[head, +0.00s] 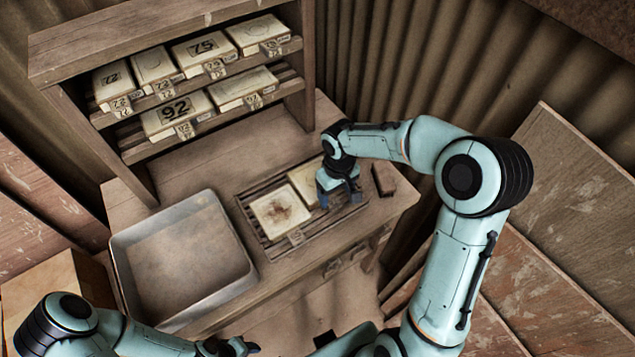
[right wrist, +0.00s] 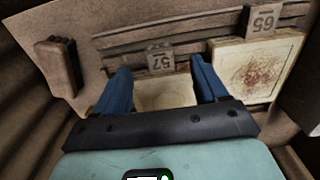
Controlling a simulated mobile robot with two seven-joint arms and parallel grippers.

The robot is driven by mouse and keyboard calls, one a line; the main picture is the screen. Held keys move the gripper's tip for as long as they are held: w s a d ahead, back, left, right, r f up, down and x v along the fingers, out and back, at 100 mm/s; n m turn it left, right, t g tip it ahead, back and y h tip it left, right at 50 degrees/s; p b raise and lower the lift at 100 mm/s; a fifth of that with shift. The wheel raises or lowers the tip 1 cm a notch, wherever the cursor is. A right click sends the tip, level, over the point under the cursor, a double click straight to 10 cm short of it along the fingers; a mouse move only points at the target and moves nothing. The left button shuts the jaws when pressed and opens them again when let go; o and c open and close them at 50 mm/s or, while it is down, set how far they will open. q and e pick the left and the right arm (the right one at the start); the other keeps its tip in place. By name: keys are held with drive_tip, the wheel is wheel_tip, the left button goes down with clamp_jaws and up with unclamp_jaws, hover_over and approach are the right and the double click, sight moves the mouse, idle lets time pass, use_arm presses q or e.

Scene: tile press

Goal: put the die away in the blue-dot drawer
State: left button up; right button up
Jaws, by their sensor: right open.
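Two square cream plates lie on a slatted rack on the bench. The rust-stained plate (head: 279,212) has a tag reading 65 and also shows in the right wrist view (right wrist: 245,72). The other plate (head: 305,174) has a tag (right wrist: 160,59) reading 57 and is partly hidden by my right gripper (head: 340,198). That gripper is open, its blue fingers (right wrist: 160,68) spread either side of the 57 tag, with nothing seen held. Drawer fronts (head: 346,260) show under the bench edge; no blue dot is visible. My left gripper (head: 238,346) is at the bottom edge, its jaws unclear.
A shallow metal tray (head: 183,262) stands left of the rack (head: 262,236). A small dark brown block (head: 384,180) lies right of it, also in the right wrist view (right wrist: 58,68). A shelf unit (head: 110,60) behind holds several numbered plates. Boards lean at right.

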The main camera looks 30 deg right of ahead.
sight(334, 203)
drive_tip(key=f, duration=0.6)
drive_tip(key=shift+w+d, duration=0.1)
drive_tip(key=shift+w, duration=0.15)
drive_tip(key=shift+r, duration=0.1)
clamp_jaws()
